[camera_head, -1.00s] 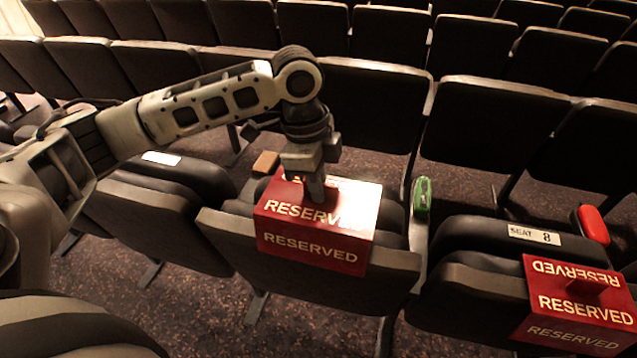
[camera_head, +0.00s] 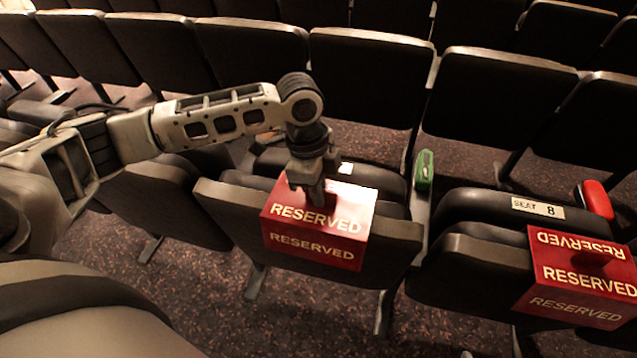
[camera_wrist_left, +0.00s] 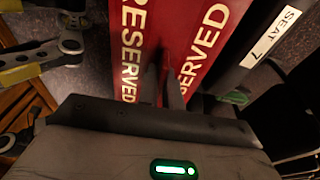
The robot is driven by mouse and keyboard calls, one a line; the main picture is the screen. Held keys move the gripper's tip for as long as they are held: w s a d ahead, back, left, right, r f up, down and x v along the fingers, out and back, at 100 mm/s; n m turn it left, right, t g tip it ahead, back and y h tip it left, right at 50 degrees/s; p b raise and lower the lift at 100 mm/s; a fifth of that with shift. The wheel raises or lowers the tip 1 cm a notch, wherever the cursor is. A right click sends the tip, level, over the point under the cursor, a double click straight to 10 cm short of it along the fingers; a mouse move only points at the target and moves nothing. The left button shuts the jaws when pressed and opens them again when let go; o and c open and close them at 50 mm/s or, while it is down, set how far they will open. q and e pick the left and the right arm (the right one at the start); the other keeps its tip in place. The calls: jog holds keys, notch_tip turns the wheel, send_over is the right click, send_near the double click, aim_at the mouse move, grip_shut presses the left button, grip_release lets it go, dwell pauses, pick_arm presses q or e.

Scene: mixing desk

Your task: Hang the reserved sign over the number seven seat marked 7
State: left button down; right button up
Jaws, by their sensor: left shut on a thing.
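My left gripper (camera_head: 313,200) is shut on the upper part of a red RESERVED sign (camera_head: 318,245). In the left wrist view, the gripper (camera_wrist_left: 172,92) covers part of the sign (camera_wrist_left: 198,50). The sign is at the back of the middle seat (camera_head: 230,205), its front face hanging before the seat back's outer side. Whether it bears on the top edge I cannot tell. A white "SEAT 7" label (camera_wrist_left: 272,36) shows beside the sign in the wrist view; its end (camera_head: 345,168) peeks out behind the sign in the head view. My right gripper is not in view.
Another RESERVED sign (camera_head: 582,278) hangs on the seat at right, labelled "SEAT 8" (camera_head: 538,208). A green object (camera_head: 424,170) is on the divider between these seats. A red object (camera_head: 597,199) lies farther right. Rows of dark seats fill the back.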

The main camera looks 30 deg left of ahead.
pick_arm(q)
jog(key=c, duration=1.5)
grip_release()
